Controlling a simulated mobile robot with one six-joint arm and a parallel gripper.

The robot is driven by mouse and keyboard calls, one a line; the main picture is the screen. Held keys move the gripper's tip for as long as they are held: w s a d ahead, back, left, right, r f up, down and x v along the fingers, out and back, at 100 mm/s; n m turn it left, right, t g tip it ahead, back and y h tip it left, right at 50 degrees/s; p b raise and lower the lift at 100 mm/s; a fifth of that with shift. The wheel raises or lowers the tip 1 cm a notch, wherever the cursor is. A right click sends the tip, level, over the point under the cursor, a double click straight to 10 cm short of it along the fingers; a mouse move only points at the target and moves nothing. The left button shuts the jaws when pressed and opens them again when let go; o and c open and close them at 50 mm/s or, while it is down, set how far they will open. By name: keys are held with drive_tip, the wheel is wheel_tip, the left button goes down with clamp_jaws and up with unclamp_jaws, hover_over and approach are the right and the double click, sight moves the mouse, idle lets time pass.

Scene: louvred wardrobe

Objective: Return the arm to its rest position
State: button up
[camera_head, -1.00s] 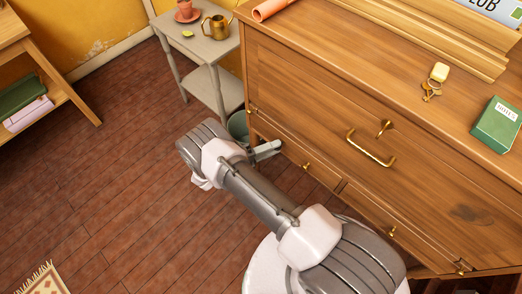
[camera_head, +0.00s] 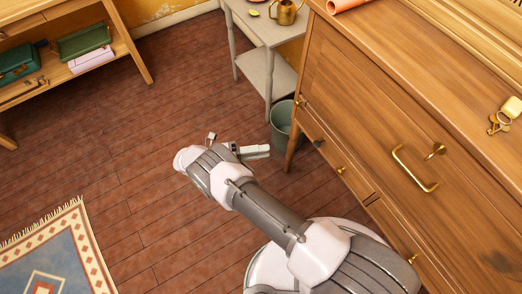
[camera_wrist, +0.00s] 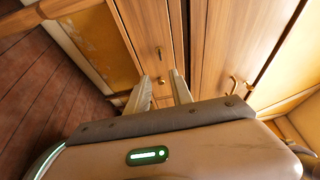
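My arm, grey and white, stretches from the lower right to the middle of the head view. My gripper (camera_head: 256,152) is at its far end, above the brick-red floor and left of the wooden chest of drawers, with a visible gap to it. In the wrist view my gripper (camera_wrist: 161,84) shows two pale fingers standing apart with nothing between them. Beyond them are wooden fronts with small knobs and a brass handle. In the head view the finger gap is hard to make out.
The chest (camera_head: 345,100) with brass handle (camera_head: 414,170) fills the right. A grey-green bucket (camera_head: 283,124) stands by its corner, below a grey side table (camera_head: 268,75) with a brass watering can (camera_head: 287,12). A wooden shelf unit (camera_head: 128,40) is upper left, a patterned rug (camera_head: 60,250) lower left. Floor between is open.

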drive_tip(key=w+d+r+m+g+y, duration=0.2)
drive_tip(key=w+r+m, duration=0.1)
drive_tip(key=r+m, duration=0.3)
drive_tip(key=w+d+r+m+g+y, duration=0.2)
drive_tip(key=r+m, duration=0.1)
drive_tip(key=r, duration=0.6)
drive_tip(key=s+d+r+m+g+y, duration=0.2)
drive_tip(key=d+r+m+y, duration=0.35)
drive_tip(key=r+m, duration=0.45)
drive_tip(key=s+d+r+m+t+y, duration=0.2)
drive_tip(key=s+r+m+t+y, duration=0.2)
drive_tip(key=s+r+m, duration=0.3)
drive_tip(key=s+d+r+m+t+y, duration=0.2)
drive_tip(key=s+r+m+y, duration=0.4)
drive_tip(key=s+m, duration=0.5)
drive_tip(key=m+t, duration=0.1)
drive_tip(key=m, duration=0.5)
drive_tip(key=shift+s+r+t, duration=0.3)
drive_tip(key=shift+r+t, duration=0.05)
drive_tip(key=shift+t, duration=0.05)
drive_tip(key=shift+o, duration=0.2)
